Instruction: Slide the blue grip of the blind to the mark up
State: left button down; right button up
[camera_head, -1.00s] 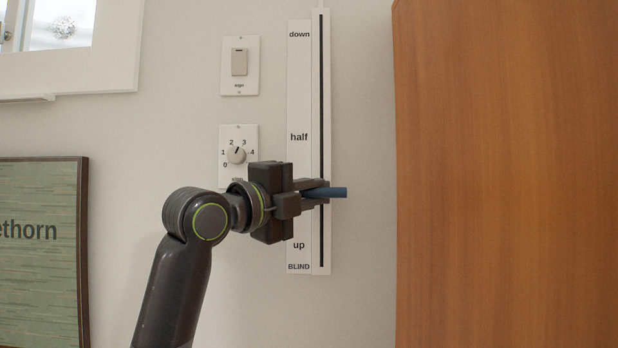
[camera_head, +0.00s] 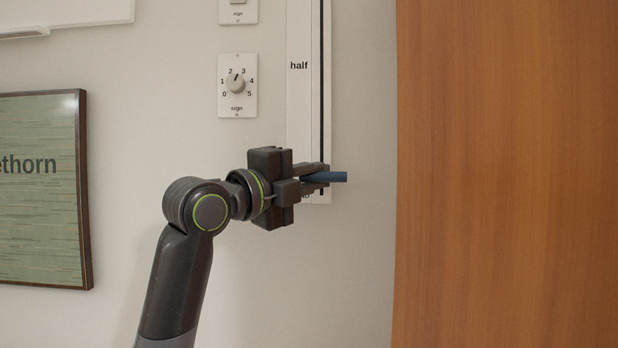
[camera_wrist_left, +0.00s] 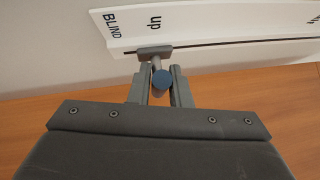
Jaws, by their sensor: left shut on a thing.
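The blue grip (camera_head: 338,177) sticks out from the slotted blind panel (camera_head: 296,110) on the wall. My left gripper (camera_head: 314,179) is shut on it, near the lower end of the slot. In the left wrist view the grip's round blue end (camera_wrist_left: 162,79) shows between the two fingers (camera_wrist_left: 160,92). There the grip's base plate sits on the slot level with the word "up" (camera_wrist_left: 155,22), close to the "BLIND" label (camera_wrist_left: 112,25). In the head view my gripper hides the "up" mark; "half" (camera_head: 299,65) shows well above. My right gripper is not in view.
A dial plate (camera_head: 237,86) and part of a switch plate (camera_head: 238,10) are on the wall left of the panel. A large wooden surface (camera_head: 505,170) stands to the right. A green framed sign (camera_head: 42,190) hangs at far left. The wall below the gripper is clear.

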pick_arm(q)
jog(key=c, duration=1.5)
grip_release()
jog(key=shift+d+f, duration=0.1)
jog(key=shift+f, duration=0.25)
jog(key=shift+o, duration=0.7)
jog(key=shift+r, duration=0.1)
jog(key=b+v, duration=0.2)
jog(key=v, duration=1.5)
jog(key=shift+b, duration=0.3)
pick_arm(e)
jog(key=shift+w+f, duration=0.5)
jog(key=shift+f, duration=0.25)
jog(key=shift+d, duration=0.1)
